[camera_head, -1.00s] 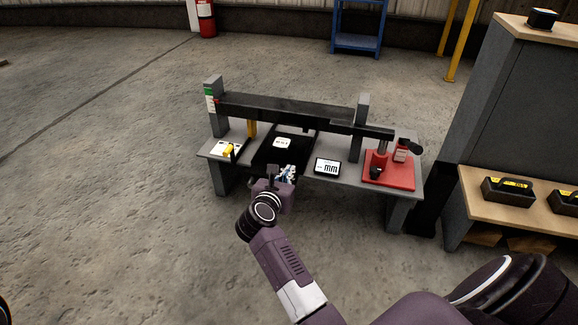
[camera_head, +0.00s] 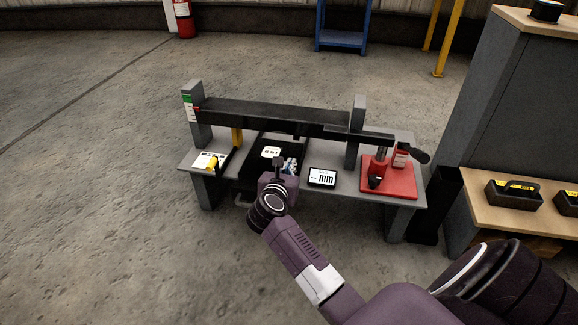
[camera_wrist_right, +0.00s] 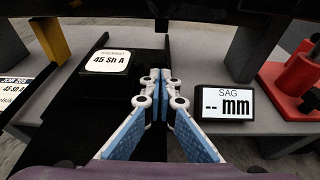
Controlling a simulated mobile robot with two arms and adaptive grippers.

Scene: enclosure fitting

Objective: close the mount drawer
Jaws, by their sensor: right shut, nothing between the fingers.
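A black drawer-like tray (camera_head: 258,165) sits in the grey bench under the dark beam. A block labelled "45 Sh A" (camera_head: 271,152) rests on it and also shows in the right wrist view (camera_wrist_right: 108,62). I cannot tell how far the drawer stands out. My right gripper (camera_head: 290,165) is over the front right part of the tray, right of the label. In the right wrist view its blue-padded fingers (camera_wrist_right: 161,80) meet at the tips, shut and empty. Whether they touch the tray is unclear. My right wrist hides part of the tray's front. My left gripper is not in view.
A display reading "mm" (camera_head: 322,177) stands just right of my gripper. A red stand (camera_head: 388,178) is at the bench's right end. The beam (camera_head: 290,116) crosses above the back. A yellow post (camera_head: 237,136) and a label plate (camera_head: 208,160) are at left.

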